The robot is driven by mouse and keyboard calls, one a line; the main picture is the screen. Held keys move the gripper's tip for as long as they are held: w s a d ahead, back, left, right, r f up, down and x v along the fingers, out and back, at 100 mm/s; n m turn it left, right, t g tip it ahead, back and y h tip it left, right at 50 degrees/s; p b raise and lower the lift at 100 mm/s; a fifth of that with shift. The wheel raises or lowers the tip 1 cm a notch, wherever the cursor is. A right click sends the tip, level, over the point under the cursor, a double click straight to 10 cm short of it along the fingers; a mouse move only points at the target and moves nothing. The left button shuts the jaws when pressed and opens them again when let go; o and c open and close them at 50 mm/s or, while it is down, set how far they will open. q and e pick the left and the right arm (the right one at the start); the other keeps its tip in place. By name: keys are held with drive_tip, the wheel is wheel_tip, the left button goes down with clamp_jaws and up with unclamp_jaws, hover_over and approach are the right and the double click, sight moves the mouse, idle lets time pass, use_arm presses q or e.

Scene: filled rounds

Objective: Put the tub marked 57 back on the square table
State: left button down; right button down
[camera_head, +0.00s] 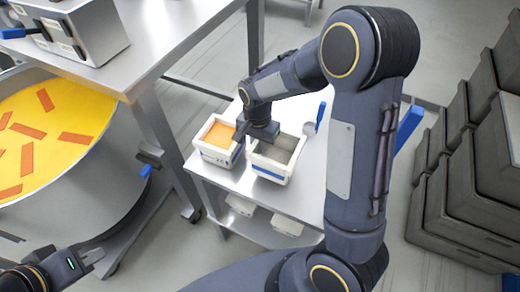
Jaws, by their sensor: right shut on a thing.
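A white tub with orange filling (216,137) and a white tub with grey filling (271,172) are side by side at the steel-topped table (310,190) in the middle. The orange-filled tub has a dark label on its front; I cannot read 57 on either tub. My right gripper (242,133) reaches down between them and is shut at the right rim of the orange-filled tub. Whether that tub touches the tabletop is unclear. My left gripper (92,257) is at the lower left, away from the tubs; its finger gap is not clear.
A blue-handled scoop (318,118) lies behind the grey-filled tub. More white tubs (287,223) are on the shelf below. A large round vat with yellow filling (50,115) stands left, below a steel bench (170,30). Stacked grey crates (445,205) stand right.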

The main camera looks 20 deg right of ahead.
sight(276, 155)
drive_tip(key=shift+d+f, duration=0.15)
drive_tip(key=shift+f, duration=0.8)
drive_tip(key=shift+d+f, duration=0.15)
drive_tip(key=shift+f, duration=0.8)
drive_tip(key=shift+w+f, duration=0.1)
drive_tip(key=shift+f, duration=0.1)
drive_tip(key=c, duration=1.4)
unclamp_jaws()
drive_tip(key=shift+c, duration=0.2)
drive_tip(key=shift+r, duration=0.1)
